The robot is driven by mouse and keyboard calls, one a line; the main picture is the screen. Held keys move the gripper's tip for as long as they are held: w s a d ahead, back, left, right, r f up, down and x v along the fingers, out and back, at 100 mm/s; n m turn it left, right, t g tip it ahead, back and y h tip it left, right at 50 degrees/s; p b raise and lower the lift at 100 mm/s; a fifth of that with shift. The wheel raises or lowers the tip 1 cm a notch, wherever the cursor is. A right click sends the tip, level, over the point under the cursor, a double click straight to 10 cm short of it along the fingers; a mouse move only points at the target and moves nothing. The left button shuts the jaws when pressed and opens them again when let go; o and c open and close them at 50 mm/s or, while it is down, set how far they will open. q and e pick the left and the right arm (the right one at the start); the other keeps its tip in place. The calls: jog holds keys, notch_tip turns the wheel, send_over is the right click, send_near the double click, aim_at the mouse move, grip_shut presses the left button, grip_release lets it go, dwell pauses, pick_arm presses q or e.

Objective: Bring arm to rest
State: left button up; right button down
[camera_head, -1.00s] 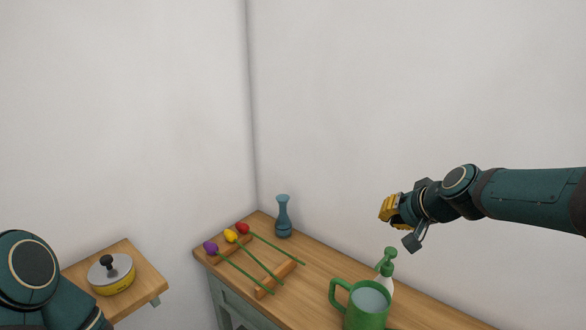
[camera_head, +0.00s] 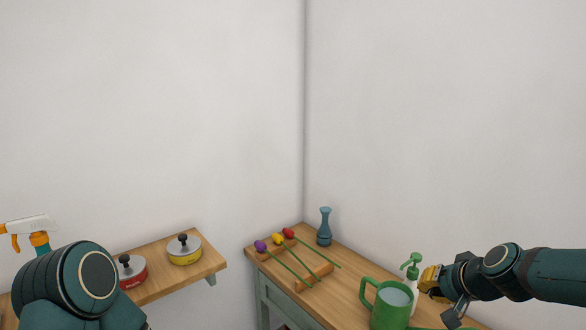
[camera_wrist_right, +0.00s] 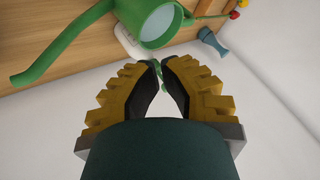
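My right arm comes in from the right in the head view. Its yellow-fingered gripper (camera_head: 430,281) is beside the green-headed pump bottle (camera_head: 412,268), above the table.
A green watering can (camera_head: 390,306) stands on the wooden table close to the right gripper. A blue vase (camera_head: 325,228) and several flowers on a wooden rack (camera_head: 315,277) are farther back. A wall shelf (camera_head: 207,264) holds a yellow tin (camera_head: 184,252), a red tin (camera_head: 131,272) and a spray bottle (camera_head: 38,240).

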jog(key=s+a+f+n+g, duration=0.1)
jog(key=s+a+f, duration=0.1)
jog(key=a+f, duration=0.35)
jog(key=s+a+f+g+y, duration=0.1)
jog(key=s+a+f, duration=0.1)
jog(key=f, duration=0.7)
jog(key=s+a+f+n+g, duration=0.1)
jog(key=s+a+f, duration=0.1)
jog(key=a+f, duration=0.35)
jog(key=s+a+f+n+g, duration=0.2)
jog(key=s+a+f, duration=0.4)
jog(key=s+f, duration=0.6)
jog(key=shift+s+a+f+g, duration=0.15)
jog(key=shift+s+g, duration=0.1)
jog(key=shift+g, duration=0.35)
